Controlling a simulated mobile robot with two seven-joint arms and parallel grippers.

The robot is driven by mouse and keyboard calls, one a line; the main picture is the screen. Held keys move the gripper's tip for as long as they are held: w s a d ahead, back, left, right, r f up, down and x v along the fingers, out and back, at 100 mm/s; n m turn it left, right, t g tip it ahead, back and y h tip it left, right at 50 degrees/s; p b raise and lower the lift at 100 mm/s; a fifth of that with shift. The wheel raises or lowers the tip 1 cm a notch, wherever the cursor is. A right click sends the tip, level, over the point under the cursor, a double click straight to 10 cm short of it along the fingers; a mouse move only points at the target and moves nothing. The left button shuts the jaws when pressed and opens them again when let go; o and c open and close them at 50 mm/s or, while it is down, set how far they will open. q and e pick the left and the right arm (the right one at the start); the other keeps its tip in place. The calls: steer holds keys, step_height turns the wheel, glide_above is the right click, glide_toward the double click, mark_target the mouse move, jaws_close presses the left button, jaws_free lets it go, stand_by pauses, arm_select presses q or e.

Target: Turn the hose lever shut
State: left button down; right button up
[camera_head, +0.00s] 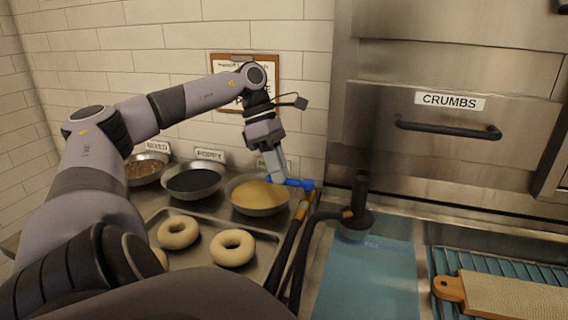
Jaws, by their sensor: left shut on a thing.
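My left gripper (273,172) reaches down from above and is shut on the lever's left end. The fingertips partly hide that end. A dark hose (297,245) with a brass-coloured fitting (302,207) runs down from the lever toward the front.
Bowls of seeds, mixed (147,168), poppy (194,181) and a tan one (259,197), stand along the wall. Bagels (232,248) lie on a tray below. A wooden board (505,294) lies on a rack at right.

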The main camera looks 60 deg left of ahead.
arm_select(q)
steer(key=shift+w+a+r+m, duration=0.1)
steer(key=shift+w+m, duration=0.05)
steer(key=shift+m, duration=0.15)
steer(key=c, duration=1.1)
jaws_free()
steer(key=p+v, duration=0.4)
steer(key=v, duration=0.3)
steer(key=shift+p, duration=0.4)
